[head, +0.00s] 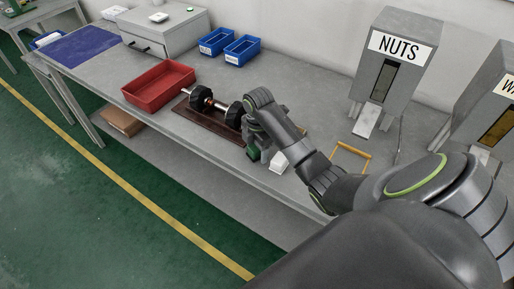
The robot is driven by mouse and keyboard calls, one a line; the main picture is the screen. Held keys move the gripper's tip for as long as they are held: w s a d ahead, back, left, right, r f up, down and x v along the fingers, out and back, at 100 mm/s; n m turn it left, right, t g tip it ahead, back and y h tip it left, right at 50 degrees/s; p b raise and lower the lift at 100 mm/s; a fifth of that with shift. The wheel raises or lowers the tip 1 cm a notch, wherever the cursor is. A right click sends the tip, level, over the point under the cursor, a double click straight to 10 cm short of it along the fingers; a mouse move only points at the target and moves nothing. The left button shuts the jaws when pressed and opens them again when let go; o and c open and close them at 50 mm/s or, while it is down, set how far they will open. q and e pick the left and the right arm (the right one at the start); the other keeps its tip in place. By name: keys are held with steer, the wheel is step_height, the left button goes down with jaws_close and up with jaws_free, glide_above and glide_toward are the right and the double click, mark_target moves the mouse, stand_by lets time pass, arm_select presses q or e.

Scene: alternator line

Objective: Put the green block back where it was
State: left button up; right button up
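A small green block (252,153) shows at the front edge of the grey workbench (213,141), just below my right gripper (259,147). The gripper points down at the block and partly hides it. I cannot tell whether its fingers are closed on the block or whether the block touches the bench. A white block (279,163) is just to the right of the gripper. My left gripper is not in view.
A brown board (205,122) with a black-ended shaft (201,98) lies left of the gripper, behind it a red bin (158,87). Blue bins (241,50) stand at the wall. A yellow frame (352,150) and the NUTS dispenser (398,66) are right.

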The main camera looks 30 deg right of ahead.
steer(key=shift+r, duration=0.1)
step_height(320, 180, up, 6)
steer(key=shift+d+f, duration=0.1)
steer(key=shift+f, duration=0.05)
step_height(320, 180, up, 6)
steer(key=p, duration=0.6)
steer(key=shift+r, duration=0.2)
